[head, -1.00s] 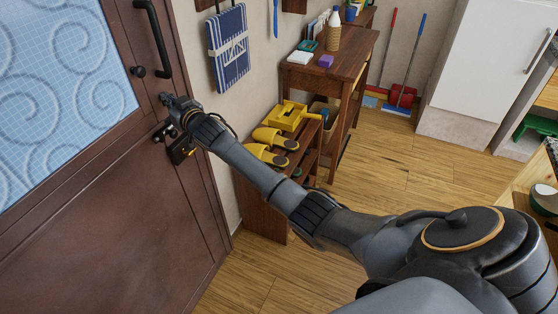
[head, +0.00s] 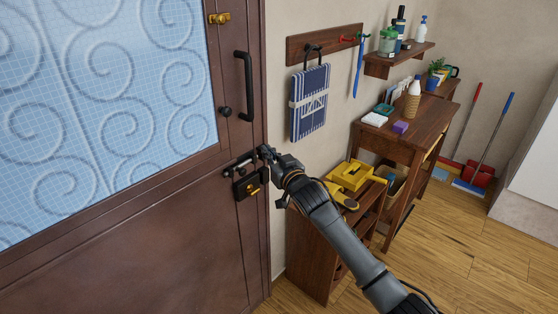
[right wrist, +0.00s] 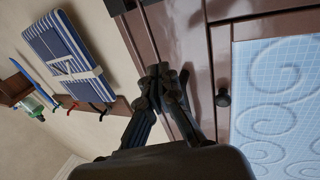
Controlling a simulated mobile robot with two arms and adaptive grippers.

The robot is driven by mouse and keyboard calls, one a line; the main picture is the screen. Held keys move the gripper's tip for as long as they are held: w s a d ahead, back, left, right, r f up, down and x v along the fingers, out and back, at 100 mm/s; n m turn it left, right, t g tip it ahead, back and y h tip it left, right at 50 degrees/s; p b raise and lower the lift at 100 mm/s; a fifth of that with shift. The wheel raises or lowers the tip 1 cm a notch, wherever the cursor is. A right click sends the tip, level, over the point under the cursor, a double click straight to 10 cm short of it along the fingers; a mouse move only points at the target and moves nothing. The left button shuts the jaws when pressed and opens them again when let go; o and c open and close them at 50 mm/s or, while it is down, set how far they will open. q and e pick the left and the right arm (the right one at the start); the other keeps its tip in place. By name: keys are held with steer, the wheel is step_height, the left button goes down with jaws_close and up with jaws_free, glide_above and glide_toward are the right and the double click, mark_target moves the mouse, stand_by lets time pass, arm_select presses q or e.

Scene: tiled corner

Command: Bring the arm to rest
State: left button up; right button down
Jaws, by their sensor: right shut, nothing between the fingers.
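My right gripper (head: 265,152) is shut and empty. In the head view it is at the right edge of the brown door (head: 150,245), just right of the black latch (head: 240,165) and below the black door handle (head: 245,85). I cannot tell whether it touches the door. In the right wrist view the closed fingers (right wrist: 158,72) are in front of brown door wood (right wrist: 190,45), with nothing between them. A dark padlock with a brass face (head: 252,187) hangs below the latch. My left gripper is not in view.
A low wooden shelf (head: 315,260) with yellow items and a wooden side table (head: 430,120) stand along the wall. Wooden floor (head: 440,260) is open at the right.

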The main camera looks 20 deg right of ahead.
steer(key=s+d+f+g+h, duration=0.1)
steer(key=s+f+g, duration=0.2)
steer(key=s+f, duration=0.75)
steer(key=s+d+f+g, duration=0.1)
steer(key=s+f+g, duration=0.15)
steer(key=f, duration=1.45)
steer(key=s+d+f+g+h, duration=0.1)
steer(key=s+d+f+g, duration=0.15)
steer(key=s+f, duration=0.8)
steer(key=s+a+f+g, duration=0.3)
steer(key=s+f+g, duration=0.3)
steer(key=s+f, duration=2)
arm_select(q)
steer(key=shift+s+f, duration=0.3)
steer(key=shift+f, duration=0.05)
arm_select(e)
steer(key=s+a+f+n+g, duration=0.1)
steer(key=s+g, duration=0.2)
steer(key=s, duration=1.4)
steer(key=shift+a, duration=0.4)
